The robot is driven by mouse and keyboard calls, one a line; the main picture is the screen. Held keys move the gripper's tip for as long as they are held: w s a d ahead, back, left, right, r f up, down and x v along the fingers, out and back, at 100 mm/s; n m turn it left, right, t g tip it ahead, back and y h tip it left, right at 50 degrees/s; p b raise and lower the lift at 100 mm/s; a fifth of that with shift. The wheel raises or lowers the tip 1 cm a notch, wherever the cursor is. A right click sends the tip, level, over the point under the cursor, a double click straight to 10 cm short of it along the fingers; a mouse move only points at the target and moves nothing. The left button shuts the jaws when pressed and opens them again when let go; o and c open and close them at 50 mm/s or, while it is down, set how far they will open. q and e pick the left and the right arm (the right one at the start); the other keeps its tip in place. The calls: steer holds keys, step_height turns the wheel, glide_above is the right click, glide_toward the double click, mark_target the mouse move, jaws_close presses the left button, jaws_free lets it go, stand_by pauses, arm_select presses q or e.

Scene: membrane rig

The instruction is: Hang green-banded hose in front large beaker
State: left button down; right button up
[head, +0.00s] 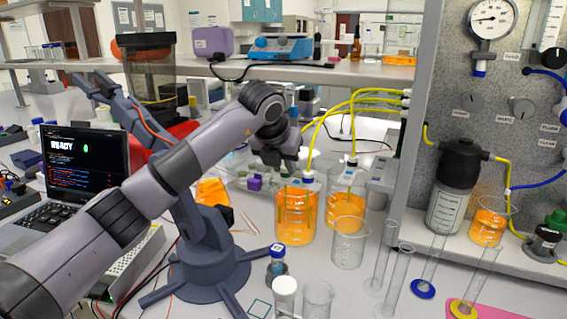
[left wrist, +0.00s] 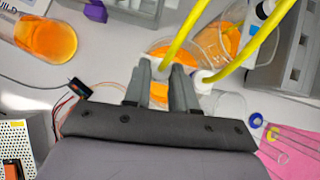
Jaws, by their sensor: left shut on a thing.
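My left gripper (head: 290,168) is shut on the end of a yellow hose (left wrist: 184,34) that arches over from the rig. Its white end fitting shows by the fingers in the left wrist view. The gripper is just above the rim of a large beaker (head: 296,222) of orange liquid. A second yellow hose (head: 336,129) ends at another orange-filled beaker (head: 346,205) behind and to the right. I cannot make out a green band on either hose. Whether the held hose end is inside the beaker is unclear. My right gripper is not in view.
An empty beaker (head: 350,250) stands close to the right of the front beaker. Glass cylinders (head: 396,275), small beakers (head: 317,297) and a blue-capped bottle (head: 277,262) stand in front. A laptop (head: 82,160) is at the left. The shelf (head: 330,76) is above.

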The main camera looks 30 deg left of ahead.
arm_select(q)
steer(key=shift+f, duration=0.15)
steer(key=c, duration=0.8)
jaws_free()
steer(key=shift+c, duration=0.2)
steer(key=b+v, duration=0.1)
steer(key=v, duration=0.6)
